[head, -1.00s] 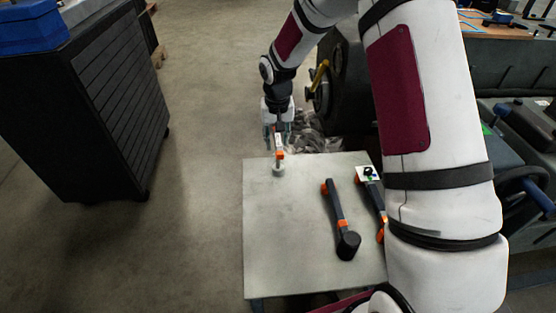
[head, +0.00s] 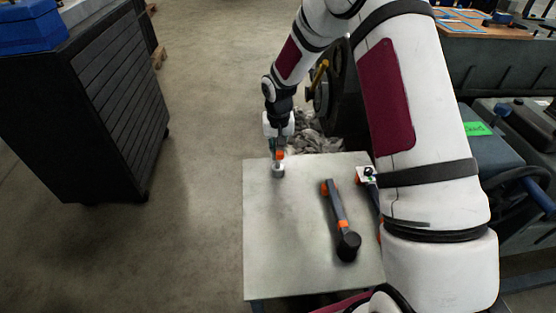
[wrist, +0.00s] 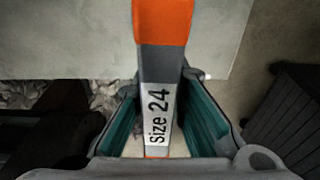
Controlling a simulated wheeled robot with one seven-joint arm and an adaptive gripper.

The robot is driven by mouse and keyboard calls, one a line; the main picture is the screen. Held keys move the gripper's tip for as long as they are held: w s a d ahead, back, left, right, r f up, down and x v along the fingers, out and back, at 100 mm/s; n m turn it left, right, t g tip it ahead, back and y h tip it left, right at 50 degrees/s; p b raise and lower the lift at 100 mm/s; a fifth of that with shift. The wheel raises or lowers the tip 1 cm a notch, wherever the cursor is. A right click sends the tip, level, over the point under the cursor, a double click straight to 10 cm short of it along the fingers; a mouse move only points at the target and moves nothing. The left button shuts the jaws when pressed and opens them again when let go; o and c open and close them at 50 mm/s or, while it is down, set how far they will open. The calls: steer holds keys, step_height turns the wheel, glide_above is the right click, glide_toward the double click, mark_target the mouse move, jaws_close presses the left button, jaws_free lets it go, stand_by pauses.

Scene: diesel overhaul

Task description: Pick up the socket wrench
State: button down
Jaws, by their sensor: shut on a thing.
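The socket wrench (head: 279,171) is at the far left of the pale worktable (head: 290,225). Its socket end is at the tabletop; I cannot tell whether it touches. The wrist view shows its orange and dark grey handle and a white label reading "size 24" (wrist: 159,117). My gripper (head: 277,148) is over the wrench, pointing down, and shut on its handle. In the wrist view the gripper's teal-lined fingers (wrist: 160,110) stand on either side of the label.
A dark cabinet (head: 110,100) stands at the left, with clear floor between. Dark machinery (head: 345,95) stands behind the table.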

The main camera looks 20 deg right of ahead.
steer(key=shift+r, duration=0.15)
steer(key=shift+r, duration=0.5)
steer(key=r, duration=0.1)
steer(key=s+r, duration=0.1)
steer(key=shift+d+r, duration=0.3)
steer(key=s+d, duration=0.3)
steer(key=s, duration=0.3)
steer(key=s+d+r+p, duration=0.1)
steer(key=s+d, duration=0.2)
steer(key=s, duration=0.4)
steer(key=shift+d, duration=0.35)
steer(key=shift+s+r, duration=0.1)
